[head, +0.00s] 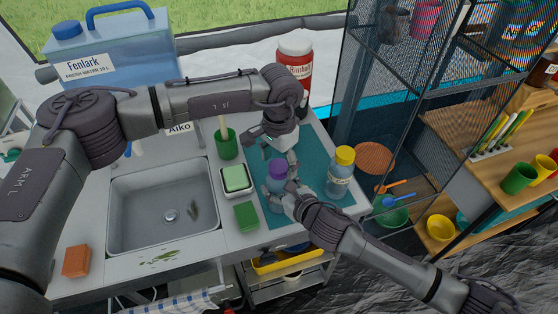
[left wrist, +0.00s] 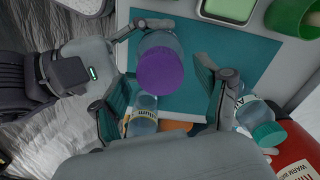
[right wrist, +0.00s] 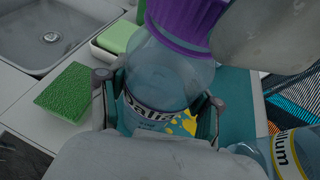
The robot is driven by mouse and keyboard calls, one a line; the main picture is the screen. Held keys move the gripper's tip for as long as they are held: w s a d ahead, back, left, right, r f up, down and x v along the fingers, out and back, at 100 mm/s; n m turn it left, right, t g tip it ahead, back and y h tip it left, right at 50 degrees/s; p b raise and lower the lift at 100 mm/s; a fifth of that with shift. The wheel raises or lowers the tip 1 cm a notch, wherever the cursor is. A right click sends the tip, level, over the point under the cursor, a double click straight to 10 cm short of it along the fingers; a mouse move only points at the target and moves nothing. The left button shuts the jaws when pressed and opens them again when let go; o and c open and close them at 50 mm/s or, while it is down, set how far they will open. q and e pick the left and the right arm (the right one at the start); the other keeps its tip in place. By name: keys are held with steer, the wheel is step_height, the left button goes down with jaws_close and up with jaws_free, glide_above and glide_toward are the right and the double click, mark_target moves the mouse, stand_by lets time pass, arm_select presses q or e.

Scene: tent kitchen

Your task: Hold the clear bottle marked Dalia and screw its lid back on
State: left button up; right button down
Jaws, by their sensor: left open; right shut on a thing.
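The clear bottle marked Dalia (right wrist: 160,95) stands on the teal mat (head: 323,208), with a purple lid (head: 278,168) at its top. The lid also shows in the right wrist view (right wrist: 185,18) and the left wrist view (left wrist: 165,71). I cannot tell how tightly it sits. My right gripper (right wrist: 160,105) is shut around the bottle's body, at its label. My left gripper (left wrist: 165,100) is open above the bottle; its fingers are spread to either side of the lid, apart from it in the picture.
A yellow-lidded bottle (head: 341,172) stands close on the right. A green sponge (head: 246,216), soap dish (head: 236,180) and sink (head: 160,207) lie to the left.

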arm_select(q)
steer(key=shift+r, duration=2.25)
arm_select(e)
steer(key=shift+f, duration=0.1)
arm_select(q)
steer(key=shift+c, duration=0.4)
